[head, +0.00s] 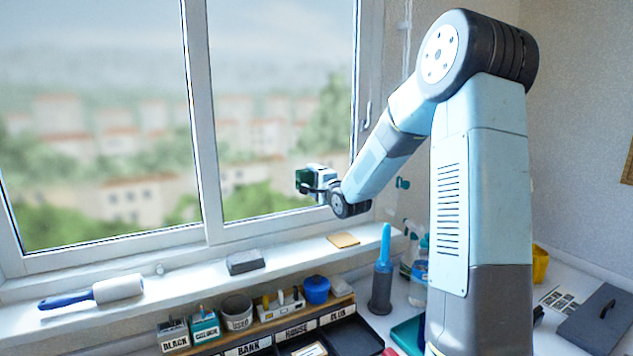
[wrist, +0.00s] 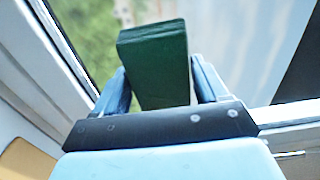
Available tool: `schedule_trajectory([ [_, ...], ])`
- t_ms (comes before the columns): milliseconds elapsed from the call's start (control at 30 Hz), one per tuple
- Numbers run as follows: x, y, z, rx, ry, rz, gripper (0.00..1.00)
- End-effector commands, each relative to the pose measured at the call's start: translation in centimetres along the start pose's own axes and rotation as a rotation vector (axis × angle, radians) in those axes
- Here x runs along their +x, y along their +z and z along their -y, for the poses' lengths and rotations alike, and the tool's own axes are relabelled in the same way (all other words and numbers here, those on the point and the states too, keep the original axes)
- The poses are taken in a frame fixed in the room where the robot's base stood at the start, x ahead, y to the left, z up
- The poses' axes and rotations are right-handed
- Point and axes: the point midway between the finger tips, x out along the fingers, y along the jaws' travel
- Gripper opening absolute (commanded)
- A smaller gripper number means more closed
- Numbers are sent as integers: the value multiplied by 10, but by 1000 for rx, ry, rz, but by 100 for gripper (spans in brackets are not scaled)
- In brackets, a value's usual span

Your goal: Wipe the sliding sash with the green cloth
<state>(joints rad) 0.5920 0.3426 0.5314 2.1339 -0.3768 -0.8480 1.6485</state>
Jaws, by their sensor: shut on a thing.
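The green cloth (wrist: 155,65) is a folded dark green block between the two fingers of my gripper (wrist: 160,88) in the wrist view. My gripper is shut on it. In the head view my gripper (head: 303,180) is at the lower right of the right-hand window pane, with the green cloth (head: 301,178) at its tip. The sliding sash (head: 213,120) is the white-framed right-hand window, with blurred houses and trees beyond the glass. I cannot tell whether the cloth touches the glass.
The sill holds a lint roller (head: 118,288), a grey block (head: 245,262) and a tan sponge (head: 343,240). Below stand labelled boxes (head: 205,326), a blue pot (head: 316,289), a blue-handled brush (head: 383,270) and a spray bottle (head: 420,270). The space before the upper panes is clear.

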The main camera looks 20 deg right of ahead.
Motion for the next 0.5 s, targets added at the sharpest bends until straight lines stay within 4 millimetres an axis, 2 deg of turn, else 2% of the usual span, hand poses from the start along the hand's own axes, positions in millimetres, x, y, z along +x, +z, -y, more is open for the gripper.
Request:
schedule_trajectory([
  [500, 3, 33, 0, 0, -1, 1, 49],
])
